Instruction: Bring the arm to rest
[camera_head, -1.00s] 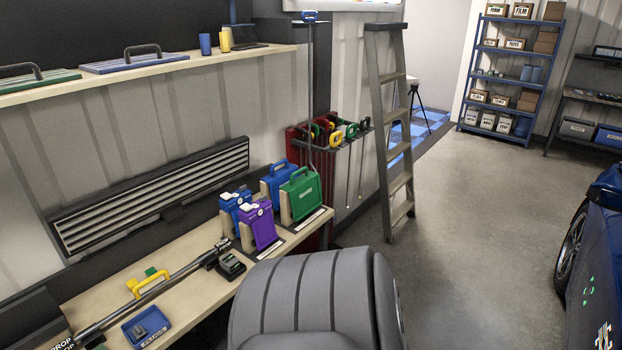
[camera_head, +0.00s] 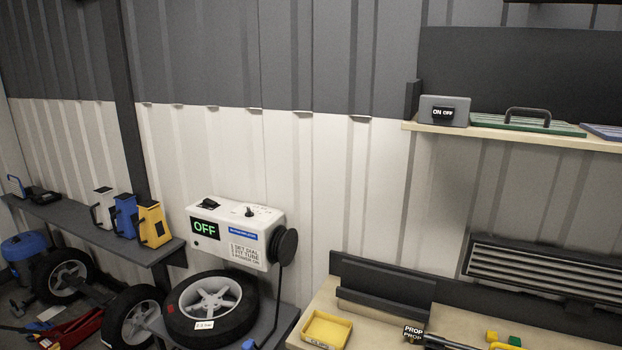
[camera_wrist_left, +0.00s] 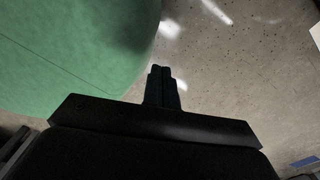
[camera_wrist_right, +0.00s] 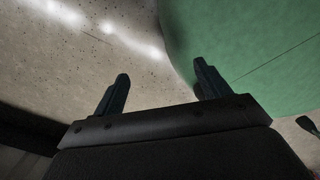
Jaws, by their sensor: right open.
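Neither arm shows in the head view. In the left wrist view my left gripper (camera_wrist_left: 161,72) has its two fingers together with nothing visible between them, above a grey floor. In the right wrist view my right gripper (camera_wrist_right: 160,82) has its fingers wide apart and empty, also above the floor. A large smooth green surface lies close beside each gripper, on the left in the left wrist view and on the right in the right wrist view; I cannot tell what it is.
In the head view a white inflator box (camera_head: 236,233) reading OFF stands behind a tyre (camera_head: 179,316). A yellow tray (camera_head: 326,330) sits on the wooden bench at right. Yellow (camera_head: 153,224) and blue (camera_head: 125,215) holders stand on the left shelf. An on/off box (camera_head: 444,111) sits on the upper shelf.

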